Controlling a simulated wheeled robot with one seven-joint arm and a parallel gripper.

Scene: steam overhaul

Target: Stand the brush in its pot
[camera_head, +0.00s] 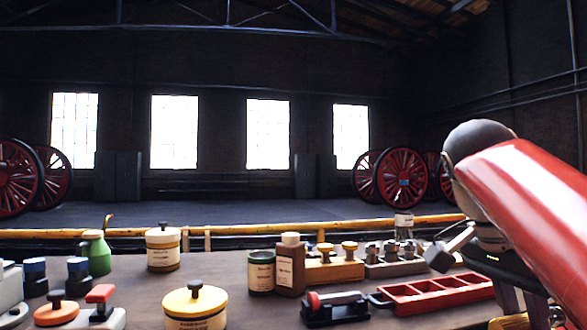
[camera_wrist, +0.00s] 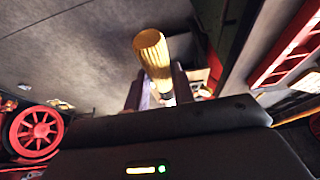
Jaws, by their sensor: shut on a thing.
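My gripper (camera_head: 522,305) points down at the lower right of the head view, over the right part of the bench. In the wrist view my gripper (camera_wrist: 160,90) has its two fingers closed on either side of the brush (camera_wrist: 152,52), whose ribbed golden-yellow end sticks out beyond them. The rest of the brush is hidden by the fingers and gripper body. A dark green labelled tin (camera_head: 261,274) with an open-looking top stands mid-bench, well left of my gripper. I cannot tell whether it is the brush's pot.
A brown bottle (camera_head: 290,268) stands beside the tin. A red compartment tray (camera_head: 436,296) lies left of my gripper, with a black-and-red tool (camera_head: 335,308) near it. Wooden and grey holders (camera_head: 395,268) stand behind. Cream lidded pots (camera_head: 163,250) and a green oil can (camera_head: 97,253) are left.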

